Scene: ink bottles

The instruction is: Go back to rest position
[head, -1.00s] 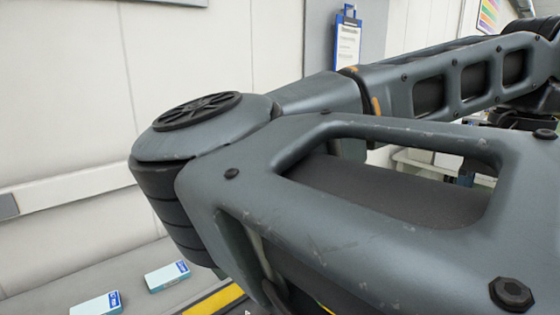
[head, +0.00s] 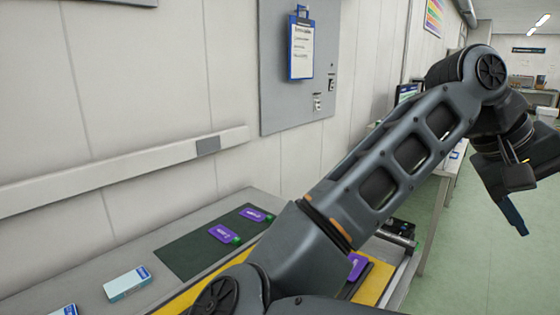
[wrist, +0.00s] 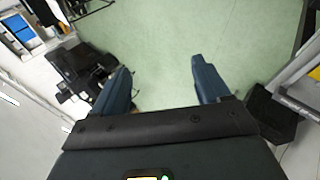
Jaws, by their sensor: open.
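My gripper (wrist: 160,88) shows in the wrist view with its two blue fingers spread apart and nothing between them; green floor (wrist: 210,35) lies beyond. In the head view my gripper (head: 515,215) hangs at the far right, pointing down over the floor, clear of the bench. My arm crosses the head view from the bottom middle to the upper right. Purple ink packs (head: 223,233) and (head: 252,214) lie on a dark green mat (head: 190,262) on the bench. Another purple item (head: 356,266) shows partly behind my arm, near a yellow surface.
Light blue and white boxes (head: 127,284) and (head: 64,310) lie on the grey bench at lower left. A clipboard (head: 300,48) hangs on a grey wall panel. A desk with a monitor (head: 406,93) stands behind my arm. Open green floor (head: 440,270) lies at right.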

